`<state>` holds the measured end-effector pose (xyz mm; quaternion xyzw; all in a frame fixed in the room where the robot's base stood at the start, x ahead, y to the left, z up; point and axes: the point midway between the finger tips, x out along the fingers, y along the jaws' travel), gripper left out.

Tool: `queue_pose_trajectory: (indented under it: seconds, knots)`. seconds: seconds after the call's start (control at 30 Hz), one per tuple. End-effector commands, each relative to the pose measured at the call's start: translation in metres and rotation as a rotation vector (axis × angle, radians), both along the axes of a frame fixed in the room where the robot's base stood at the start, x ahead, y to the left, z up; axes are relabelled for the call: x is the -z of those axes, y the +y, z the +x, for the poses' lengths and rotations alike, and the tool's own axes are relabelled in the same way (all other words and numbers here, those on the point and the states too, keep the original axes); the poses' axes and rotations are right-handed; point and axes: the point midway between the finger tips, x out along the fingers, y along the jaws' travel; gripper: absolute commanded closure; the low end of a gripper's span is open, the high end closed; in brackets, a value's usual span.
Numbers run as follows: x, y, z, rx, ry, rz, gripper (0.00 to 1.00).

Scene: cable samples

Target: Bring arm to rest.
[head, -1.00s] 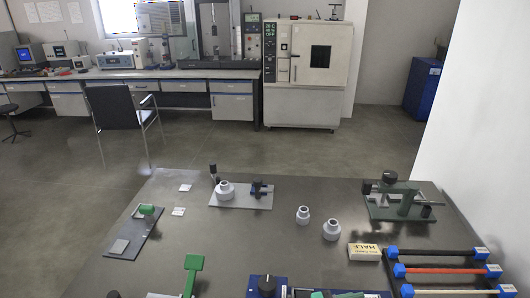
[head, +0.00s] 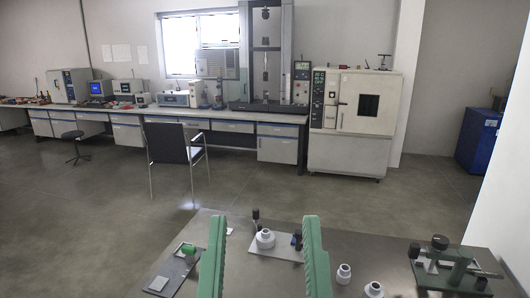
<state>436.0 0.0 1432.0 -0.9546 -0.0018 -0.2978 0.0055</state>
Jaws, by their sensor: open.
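My gripper (head: 264,220) rises from the bottom edge of the head view, its two green fingers upright and wide apart with nothing held between them. It stands in front of the dark table (head: 340,248). Between and behind the fingers, a grey plate (head: 283,248) with a white stepped fitting shows on the table, partly hidden by the right finger. The rest of my arm is out of view below.
A small board with a green piece (head: 171,270) lies left of the fingers. Two white fittings (head: 344,273) (head: 374,290) and a green fixture (head: 457,270) are to the right. Beyond the table are open floor, a chair (head: 176,150), a bench of instruments and an oven (head: 357,122).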

Motion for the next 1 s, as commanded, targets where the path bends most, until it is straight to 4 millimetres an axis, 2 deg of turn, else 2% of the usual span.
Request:
queue_pose_trajectory:
  seconds: [0.03, 0.4, 0.5, 0.6, 0.7, 1.0]
  knots:
    - [-0.059, 0.0, 0.0, 0.0, -0.003, 0.0, 0.47]
    - [-0.252, 0.002, 0.002, -0.008, 0.003, 0.002, 0.47]
    - [-0.295, 0.002, 0.002, -0.01, 0.004, 0.003, 0.47]
    - [-0.323, 0.003, 0.002, -0.012, 0.005, 0.004, 0.47]
    - [-0.337, 0.003, 0.002, -0.014, 0.006, 0.004, 0.47]
    - [-0.336, 0.003, 0.002, -0.014, 0.006, 0.004, 0.47]
